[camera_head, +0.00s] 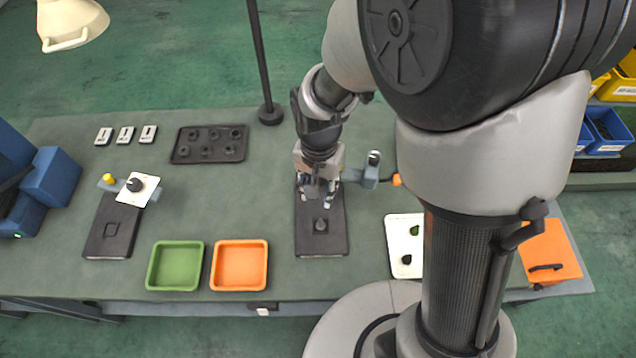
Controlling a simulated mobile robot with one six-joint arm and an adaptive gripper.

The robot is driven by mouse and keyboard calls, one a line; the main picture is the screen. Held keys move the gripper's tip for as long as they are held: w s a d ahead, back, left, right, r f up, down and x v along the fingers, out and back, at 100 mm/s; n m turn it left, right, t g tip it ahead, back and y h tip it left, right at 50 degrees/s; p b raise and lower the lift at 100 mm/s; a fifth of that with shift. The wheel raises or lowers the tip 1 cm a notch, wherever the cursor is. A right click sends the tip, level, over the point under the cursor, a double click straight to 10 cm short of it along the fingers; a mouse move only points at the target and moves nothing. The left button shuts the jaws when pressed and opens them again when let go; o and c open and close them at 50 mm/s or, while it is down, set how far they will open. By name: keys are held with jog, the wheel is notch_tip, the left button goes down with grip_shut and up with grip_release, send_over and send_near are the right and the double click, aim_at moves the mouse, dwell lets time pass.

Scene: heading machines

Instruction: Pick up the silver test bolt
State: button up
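My gripper (318,199) points down over the upper part of a black plate (308,247) near the middle of the bench. Its two fingertips look apart, and I see nothing clearly held between them. A small dark raised seat (320,225) shows on the plate just in front of the fingers. My gripper hides the plate's far part.
A green tray (150,277) and an orange tray (214,283) sit at the front. A black tray with several round pieces (178,153) lies behind. A thin pole (262,60) stands behind my gripper.

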jog(key=b, duration=0.2)
send_over(321, 220)
jog(key=f, duration=1)
jog(key=shift+w+a+f, duration=0.15)
jog(key=shift+a+f, duration=0.1)
jog(key=shift+f, duration=0.1)
jog(key=shift+d+f+b, duration=0.2)
jog(key=shift+f+b, duration=0.65)
jog(key=shift+f, duration=1.85)
jog(key=shift+c, duration=0.2)
grip_shut()
